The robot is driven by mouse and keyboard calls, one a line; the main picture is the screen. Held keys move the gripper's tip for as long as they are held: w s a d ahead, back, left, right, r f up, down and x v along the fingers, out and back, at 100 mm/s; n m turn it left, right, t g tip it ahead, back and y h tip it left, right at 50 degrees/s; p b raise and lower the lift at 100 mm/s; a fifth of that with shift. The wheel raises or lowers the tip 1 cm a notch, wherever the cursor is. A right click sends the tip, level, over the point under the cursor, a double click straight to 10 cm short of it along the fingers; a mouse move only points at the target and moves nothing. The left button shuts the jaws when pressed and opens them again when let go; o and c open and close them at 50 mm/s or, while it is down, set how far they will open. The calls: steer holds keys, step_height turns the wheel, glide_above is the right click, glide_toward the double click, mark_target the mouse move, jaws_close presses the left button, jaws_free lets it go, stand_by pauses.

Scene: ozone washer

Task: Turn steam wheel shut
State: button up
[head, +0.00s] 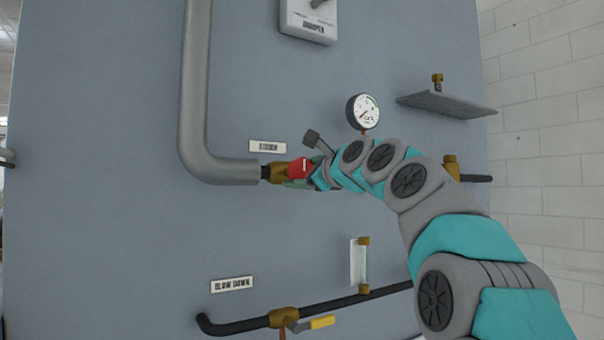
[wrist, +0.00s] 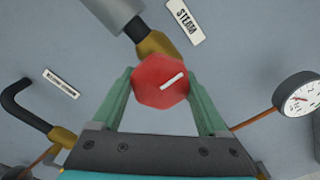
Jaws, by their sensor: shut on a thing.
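The steam wheel (wrist: 158,82) is a red, many-sided knob with a white bar mark on its face. In the wrist view it sits between the two green fingers of my gripper (wrist: 160,92), and the fingers are closed on its sides. The white bar slants, rising to the right. A brass valve body (wrist: 155,43) shows behind the wheel. In the head view the red wheel (head: 299,168) is partly hidden by my gripper (head: 300,182). The STEAM label (head: 267,146) is on the panel just above.
A thick grey pipe (head: 194,90) runs down to the steam valve from the left. A round gauge (head: 363,112) stands close above my arm. A small shelf (head: 445,104) juts out at the right. The blow down valve's yellow lever (head: 322,322) is below.

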steer(key=shift+f, duration=0.15)
steer(key=o, duration=1.3)
steer(key=shift+c, duration=0.2)
steer(key=shift+s+d, duration=0.1)
steer(key=b+v, duration=0.1)
steer(key=v, duration=0.6)
steer(key=shift+s+d, duration=0.15)
steer(key=shift+s, duration=0.1)
